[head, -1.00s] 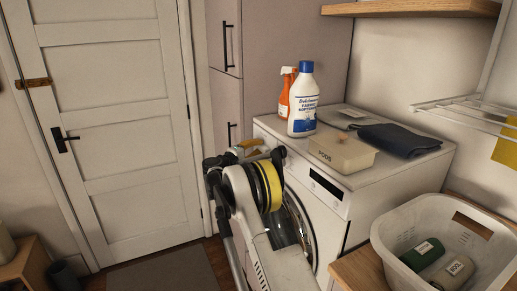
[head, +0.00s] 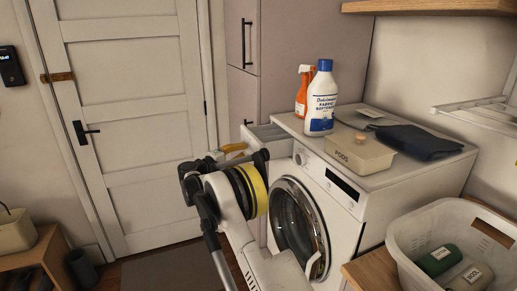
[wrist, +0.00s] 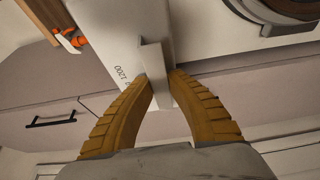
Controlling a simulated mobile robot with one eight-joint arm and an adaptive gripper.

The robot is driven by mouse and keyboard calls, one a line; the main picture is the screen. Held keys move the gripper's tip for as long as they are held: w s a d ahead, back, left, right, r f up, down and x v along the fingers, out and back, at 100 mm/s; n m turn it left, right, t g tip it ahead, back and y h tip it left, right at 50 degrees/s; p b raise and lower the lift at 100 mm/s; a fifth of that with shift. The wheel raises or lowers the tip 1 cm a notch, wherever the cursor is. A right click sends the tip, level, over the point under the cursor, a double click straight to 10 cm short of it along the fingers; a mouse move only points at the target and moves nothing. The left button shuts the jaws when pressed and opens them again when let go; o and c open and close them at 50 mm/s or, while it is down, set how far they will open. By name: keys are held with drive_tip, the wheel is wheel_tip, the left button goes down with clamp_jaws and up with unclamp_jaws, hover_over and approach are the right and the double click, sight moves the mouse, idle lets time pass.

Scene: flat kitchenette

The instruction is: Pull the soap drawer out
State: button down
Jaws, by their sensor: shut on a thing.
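The white washing machine (head: 345,200) has its soap drawer (head: 268,134) sticking out at its upper left front, with the grey inside showing from above. In the wrist view, the drawer's white front (wrist: 115,45) carries a raised bar handle (wrist: 153,68). My gripper (wrist: 160,88) has its two yellow ribbed fingers closed around this handle. In the head view, my gripper (head: 234,149) is at the drawer's outer end, and my wrist hides part of the drawer front.
A white basket (head: 407,240) stands at right. A tall cabinet (head: 300,35) stands behind.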

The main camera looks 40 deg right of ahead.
drive_tip(key=shift+w+a+f, duration=0.1)
drive_tip(key=shift+w+a, duration=0.1)
drive_tip(key=shift+a, duration=0.8)
drive_tip(key=shift+w+a+f, duration=0.1)
drive_tip(key=shift+w+a, duration=0.1)
drive_tip(key=shift+a, duration=0.75)
drive_tip(key=c, duration=1.3)
unclamp_jaws()
drive_tip(key=shift+w, duration=0.1)
drive_tip(key=shift+c, duration=0.2)
drive_tip(key=shift+r, duration=0.1)
drive_tip(key=s+a, duration=0.2)
drive_tip(key=a, duration=0.9)
drive_tip(key=shift+a, duration=0.4)
